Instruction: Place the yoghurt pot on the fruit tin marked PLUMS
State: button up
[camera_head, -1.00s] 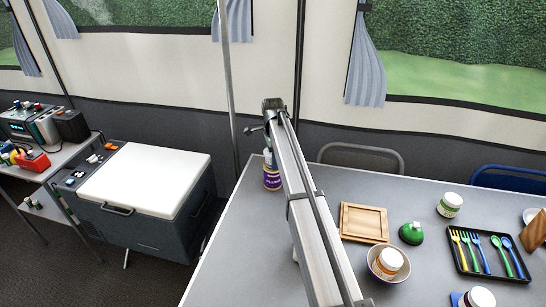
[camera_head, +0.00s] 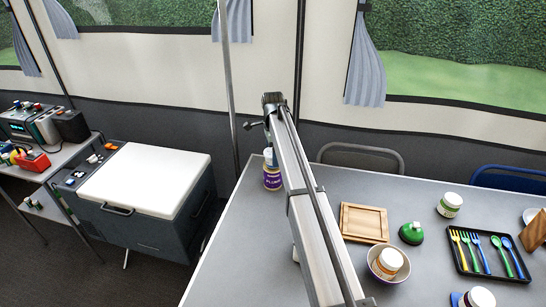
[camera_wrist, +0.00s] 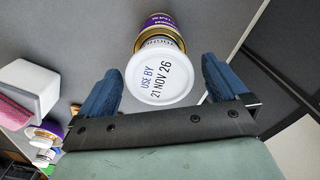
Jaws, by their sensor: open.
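The yoghurt pot (camera_wrist: 162,78) shows its white lid, printed USE BY 21 NOV 26, in the wrist view. It stands on the purple-labelled fruit tin (camera_wrist: 158,21), whose gold rim shows behind the pot. In the head view the tin (camera_head: 272,180) stands upright at the table's far left, with the pot (camera_head: 268,157) on top, partly hidden by my arm. The tin's label seems to read PLUMS. My gripper (camera_wrist: 160,66) is open, its blue fingers on either side of the pot, with gaps showing between them and the lid.
On the table (camera_head: 232,245) are a wooden tray (camera_head: 364,208), a bowl (camera_head: 374,274) holding a white-lidded pot, a green object (camera_head: 411,233), another pot (camera_head: 450,205) and a black cutlery tray (camera_head: 462,265). A cool box (camera_head: 145,185) stands left of the table.

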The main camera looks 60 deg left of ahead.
notch_tip(320, 180, up, 10)
dwell(0.4)
jog(key=shift+w+f, duration=0.1)
dwell(0.4)
